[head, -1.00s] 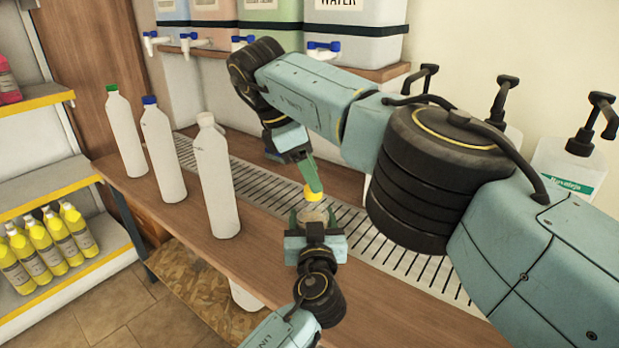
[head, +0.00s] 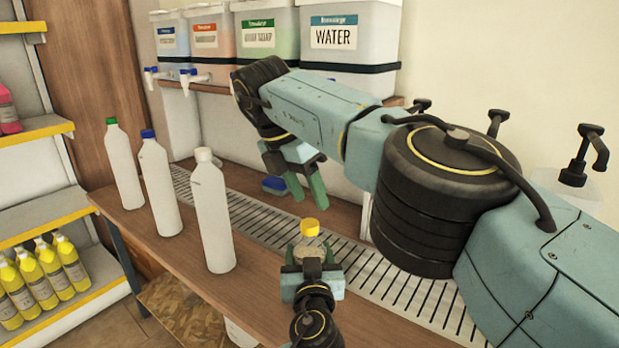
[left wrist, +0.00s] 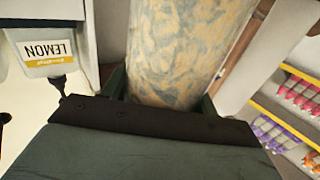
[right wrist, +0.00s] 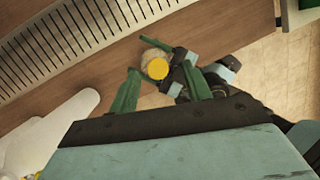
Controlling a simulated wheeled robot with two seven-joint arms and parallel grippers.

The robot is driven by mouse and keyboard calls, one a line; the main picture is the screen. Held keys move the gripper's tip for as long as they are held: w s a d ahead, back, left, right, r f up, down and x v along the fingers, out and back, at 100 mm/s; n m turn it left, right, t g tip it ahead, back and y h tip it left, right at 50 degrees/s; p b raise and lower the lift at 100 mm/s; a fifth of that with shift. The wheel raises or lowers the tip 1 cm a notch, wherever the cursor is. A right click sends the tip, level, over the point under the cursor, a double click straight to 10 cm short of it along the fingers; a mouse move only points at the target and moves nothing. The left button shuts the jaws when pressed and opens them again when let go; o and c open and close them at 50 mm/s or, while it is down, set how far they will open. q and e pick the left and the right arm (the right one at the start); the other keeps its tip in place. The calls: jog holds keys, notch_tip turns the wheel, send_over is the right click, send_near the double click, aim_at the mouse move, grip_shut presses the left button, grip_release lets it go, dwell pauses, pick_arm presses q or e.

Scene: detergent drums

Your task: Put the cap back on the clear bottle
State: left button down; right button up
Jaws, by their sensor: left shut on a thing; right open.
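The clear bottle (head: 309,246) is upright in my left gripper (head: 311,264), which is shut around its side. In the left wrist view the bottle (left wrist: 185,50) fills the upper middle between the fingers. The yellow cap (head: 309,227) sits on top of the bottle; I cannot tell how tightly. My right gripper (head: 303,192) is open and empty, above the cap and apart from it. In the right wrist view the cap (right wrist: 157,68) appears between the spread fingers, with part of the bottle (right wrist: 153,55) behind it.
Three white bottles with green (head: 123,165), blue (head: 161,185) and white (head: 212,215) caps stand on the wooden counter to the left. A slotted drain grate (head: 262,222) runs along the counter. Drums with taps, one labelled WATER (head: 345,40), stand on the shelf behind. Pump bottles stand right.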

jog(key=n, duration=0.6)
jog(key=shift+w+r+y, duration=0.1)
jog(key=shift+r+y, duration=0.05)
jog(key=shift+y, duration=0.15)
jog(key=n, duration=0.3)
jog(key=shift+d+r+n, duration=0.1)
jog(key=shift+n, duration=0.2)
jog(key=n, duration=0.4)
jog(key=shift+w+r+y, duration=0.1)
jog(key=shift+r+y, duration=0.05)
jog(key=shift+y, duration=0.25)
jog(key=n, duration=0.5)
jog(key=shift+r+n, duration=0.2)
jog(key=shift+n, duration=0.1)
jog(key=n, duration=0.4)
jog(key=shift+r+y, duration=0.15)
jog(key=shift+y, duration=0.25)
jog(key=n, duration=0.5)
jog(key=shift+d+r+n+y, duration=0.15)
jog(key=shift+r+n+y, duration=0.05)
jog(key=shift+n+y, duration=0.1)
jog(key=n, duration=0.5)
jog(key=shift+s+r+y, duration=0.25)
jog(key=shift+y, duration=0.05)
jog(key=n, duration=0.4)
jog(key=shift+s+r+g, duration=0.1)
jog(key=shift+r+g, duration=0.05)
jog(key=shift+g, duration=0.15)
